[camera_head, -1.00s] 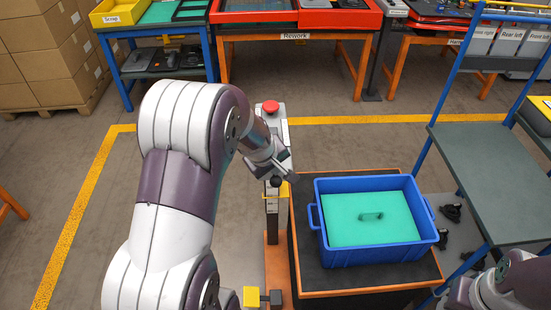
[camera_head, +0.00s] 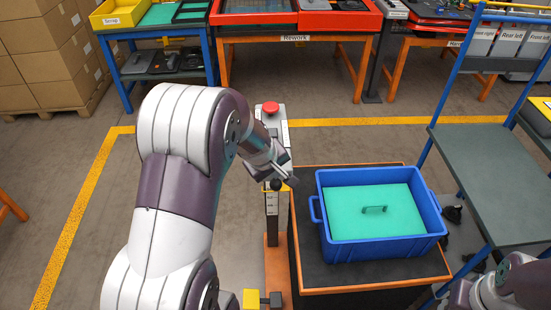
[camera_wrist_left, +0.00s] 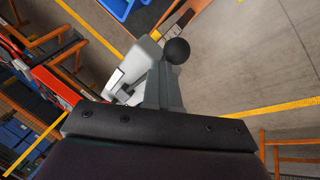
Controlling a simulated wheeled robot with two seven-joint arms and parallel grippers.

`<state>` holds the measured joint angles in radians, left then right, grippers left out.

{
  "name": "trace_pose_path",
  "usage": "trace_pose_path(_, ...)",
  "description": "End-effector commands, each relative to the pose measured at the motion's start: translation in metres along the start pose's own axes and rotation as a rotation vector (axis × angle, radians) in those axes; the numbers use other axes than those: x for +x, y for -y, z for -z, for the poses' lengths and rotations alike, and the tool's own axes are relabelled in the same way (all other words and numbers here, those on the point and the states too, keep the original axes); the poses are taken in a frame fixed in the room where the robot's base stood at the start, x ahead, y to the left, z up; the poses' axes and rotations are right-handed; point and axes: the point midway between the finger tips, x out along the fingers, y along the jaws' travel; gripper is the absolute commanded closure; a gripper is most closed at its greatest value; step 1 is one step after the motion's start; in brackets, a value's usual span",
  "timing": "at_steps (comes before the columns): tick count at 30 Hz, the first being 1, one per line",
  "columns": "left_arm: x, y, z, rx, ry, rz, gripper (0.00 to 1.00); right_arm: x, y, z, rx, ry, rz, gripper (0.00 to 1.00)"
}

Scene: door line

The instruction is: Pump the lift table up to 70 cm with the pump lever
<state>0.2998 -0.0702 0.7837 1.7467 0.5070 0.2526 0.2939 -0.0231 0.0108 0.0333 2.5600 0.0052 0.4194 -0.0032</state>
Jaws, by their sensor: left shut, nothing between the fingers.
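The lift table (camera_head: 382,291) has a dark top with an orange edge and carries a blue crate (camera_head: 340,254) with a green inlay. The pump lever's black ball knob (camera_head: 276,185) stands beside the table's left edge; the knob also shows in the left wrist view (camera_wrist_left: 177,51). My left gripper (camera_head: 288,179) is shut and empty, right at the knob; in the wrist view its grey fingers (camera_wrist_left: 162,84) end close to the knob. I cannot tell whether they touch. The lever's shaft is mostly hidden. A height scale (camera_head: 271,204) stands below the knob; its reading is too small to tell.
A post with a red button (camera_head: 270,108) stands behind my left gripper. A grey-shelved blue rack (camera_head: 490,180) is close on the right. A yellow block (camera_head: 251,298) sits low in front. Benches line the back; floor left of my arm is clear.

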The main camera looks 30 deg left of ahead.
Motion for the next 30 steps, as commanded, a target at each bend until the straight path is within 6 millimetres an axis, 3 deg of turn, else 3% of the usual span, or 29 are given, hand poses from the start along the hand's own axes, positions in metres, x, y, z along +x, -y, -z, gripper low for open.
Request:
trace_pose_path(8,-0.004,-0.002,0.001,0.000,0.003,0.002,1.00,-0.005,0.000,0.001,0.000,0.000,0.000,0.57)
trace_pose_path(30,-0.036,-0.025,0.025,0.000,0.000,0.000,1.00,-0.046,0.000,0.005,0.000,0.000,0.000,0.57)
